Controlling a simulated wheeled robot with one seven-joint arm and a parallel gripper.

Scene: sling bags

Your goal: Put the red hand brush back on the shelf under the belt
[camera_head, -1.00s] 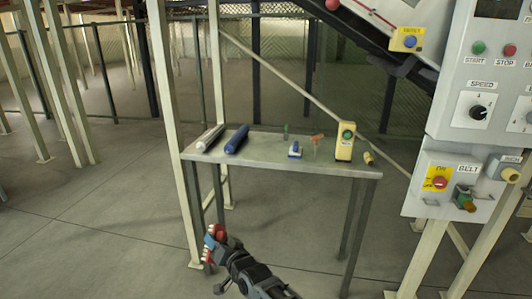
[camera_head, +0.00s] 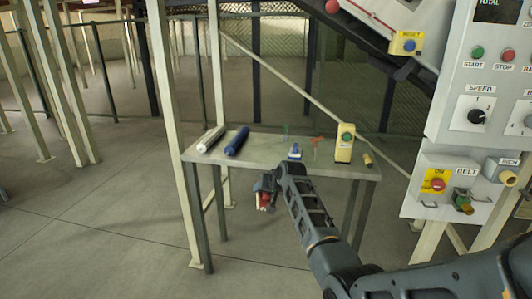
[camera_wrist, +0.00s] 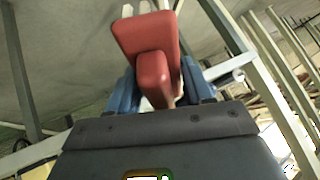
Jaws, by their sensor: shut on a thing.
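The red hand brush (camera_wrist: 148,45) is held in my gripper (camera_wrist: 160,88), between its blue fingers in the wrist view. In the head view a small red part of the brush (camera_head: 264,200) shows at the end of my gripper (camera_head: 266,190), in front of the shelf and below its top. The rest of the brush is hidden by the gripper there. The grey shelf (camera_head: 265,150) stands under the dark sloping belt (camera_head: 375,45).
A control panel (camera_head: 478,110) stands at right.

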